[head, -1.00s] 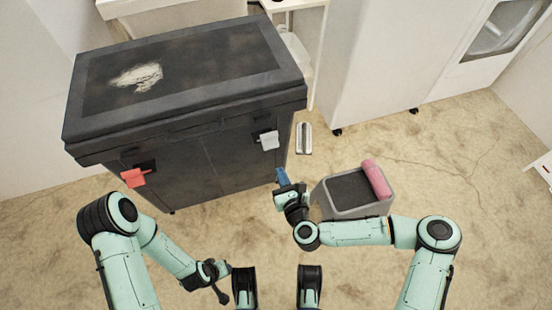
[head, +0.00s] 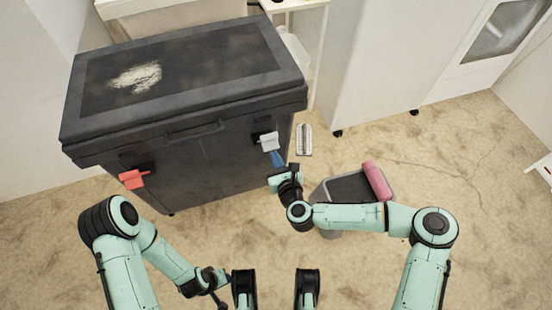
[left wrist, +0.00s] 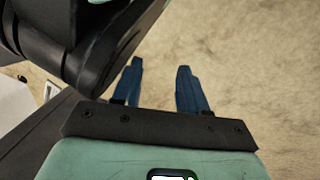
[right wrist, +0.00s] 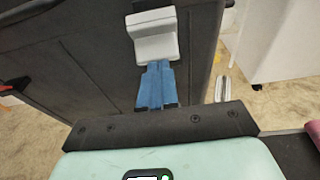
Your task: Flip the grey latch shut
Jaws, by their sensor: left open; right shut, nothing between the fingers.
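The grey latch (head: 268,140) is on the front of a dark chest (head: 205,165), near its right end. Its lower part sticks out from the chest. In the right wrist view the latch (right wrist: 153,38) lies straight ahead of my fingertips. My right gripper (head: 277,158) is shut and empty just below the latch, and its blue fingertips (right wrist: 157,68) appear to meet the latch's lower edge; I cannot tell whether they touch. My left gripper (left wrist: 159,80) is open and empty, low over the floor, away from the chest.
A red latch (head: 132,179) is at the chest's left end. A grey bin (head: 333,205) with a pink roll (head: 377,180) on its rim stands right of the chest, beside my right forearm. A small metal object (head: 304,139) lies on the floor behind.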

